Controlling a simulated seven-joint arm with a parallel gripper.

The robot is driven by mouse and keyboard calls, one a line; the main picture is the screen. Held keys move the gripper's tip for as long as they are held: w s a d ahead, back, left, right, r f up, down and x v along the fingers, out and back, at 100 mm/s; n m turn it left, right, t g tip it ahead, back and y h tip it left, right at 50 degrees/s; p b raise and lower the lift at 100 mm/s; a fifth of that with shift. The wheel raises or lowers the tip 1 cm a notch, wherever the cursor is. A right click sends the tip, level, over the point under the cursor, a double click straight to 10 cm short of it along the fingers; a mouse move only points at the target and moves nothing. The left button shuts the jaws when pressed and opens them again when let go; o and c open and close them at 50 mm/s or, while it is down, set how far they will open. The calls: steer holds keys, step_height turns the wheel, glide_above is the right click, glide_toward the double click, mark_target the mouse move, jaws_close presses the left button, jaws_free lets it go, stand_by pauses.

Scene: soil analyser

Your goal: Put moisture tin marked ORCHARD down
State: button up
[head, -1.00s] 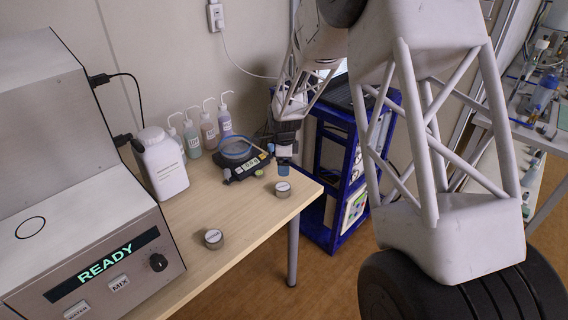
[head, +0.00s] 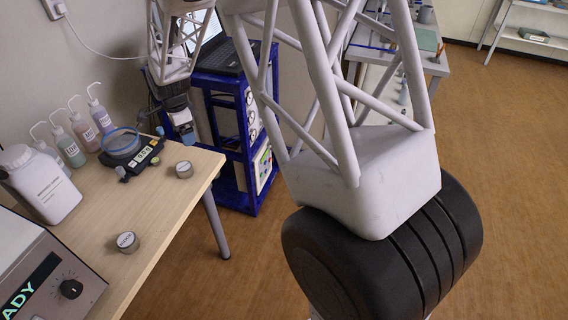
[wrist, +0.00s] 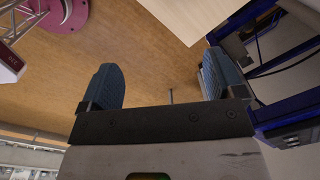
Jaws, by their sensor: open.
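Two small round tins with pale lids stand upright on the wooden table. One tin (head: 184,169) is near the table's right edge, the other tin (head: 127,242) nearer the front. Their lid labels are too small to read, so I cannot tell which is marked ORCHARD. My gripper (head: 187,136) is above and behind the tin near the edge, apart from it. In the wrist view my gripper (wrist: 160,78) has its two blue fingers wide apart, with nothing between them and floor beyond.
A balance (head: 142,154) and several wash bottles (head: 82,130) stand behind the tins. A white jug (head: 42,186) and the analyser (head: 50,275) are at left. A blue rack (head: 236,150) stands right of the table. The table between the tins is clear.

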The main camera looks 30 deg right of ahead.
steer(key=s+d+r+n, duration=0.4)
steer(key=s+d+r, duration=0.1)
steer(key=s+r, duration=0.55)
steer(key=s+d+r+n, duration=0.2)
steer(key=s+d+n, duration=0.1)
steer(key=s, duration=0.8)
steer(key=s+d+r+n+t, duration=0.1)
steer(key=s+d+r+n, duration=0.2)
steer(key=s, duration=0.7)
steer(key=s+d+r+n+t, duration=0.1)
steer(key=s+d+r+n, duration=0.1)
steer(key=s+n, duration=0.4)
steer(key=shift+s+d+r, duration=0.3)
steer(key=shift+s+d, duration=0.1)
steer(key=shift+s, duration=2.4)
